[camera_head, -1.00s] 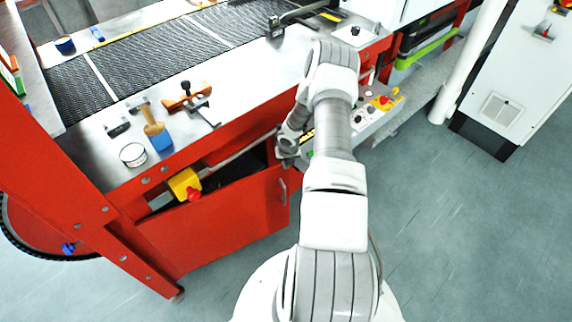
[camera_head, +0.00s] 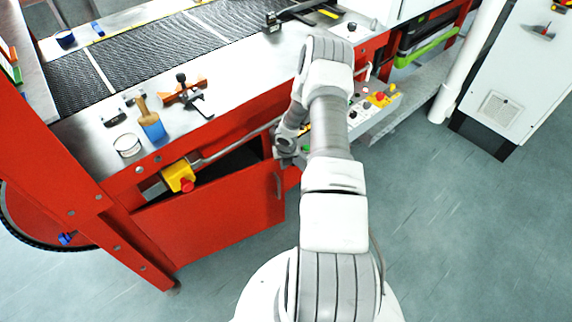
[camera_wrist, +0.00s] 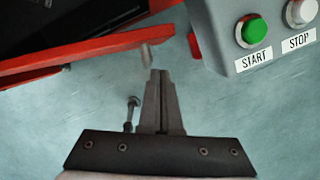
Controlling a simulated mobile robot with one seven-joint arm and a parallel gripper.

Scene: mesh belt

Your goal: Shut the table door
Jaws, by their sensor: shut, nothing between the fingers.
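The table door (camera_head: 215,222) is a red panel below the front of the red-framed table. It stands ajar, with a dark gap behind its top edge and a handle (camera_head: 279,182) near its right end. In the wrist view my gripper (camera_wrist: 158,74) is shut and empty.
A grey control box (camera_wrist: 240,35) with a green START button and a STOP button is close at the right of my gripper. A yellow box with a red button (camera_head: 180,177) hangs above the door. Tools and a mesh belt (camera_head: 150,50) are on top.

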